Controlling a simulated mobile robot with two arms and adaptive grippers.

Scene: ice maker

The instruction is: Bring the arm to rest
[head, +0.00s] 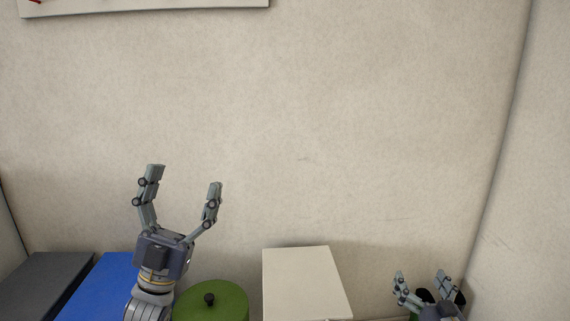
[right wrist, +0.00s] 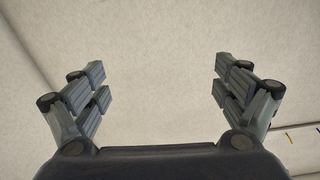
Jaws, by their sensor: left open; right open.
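My left gripper (head: 184,178) is open and empty. It points up in front of the beige wall, at the lower left of the head view. My right gripper (head: 423,275) is open and empty at the lower right edge of the head view, with its fingers pointing up. It also shows in the right wrist view (right wrist: 160,78), with its fingers spread wide and only plain wall between them.
Along the bottom of the head view are a dark grey box (head: 45,283), a blue box (head: 95,290), a green lidded pot (head: 222,304) and a cream box (head: 305,285). A white panel (head: 145,6) hangs on the wall (head: 330,130).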

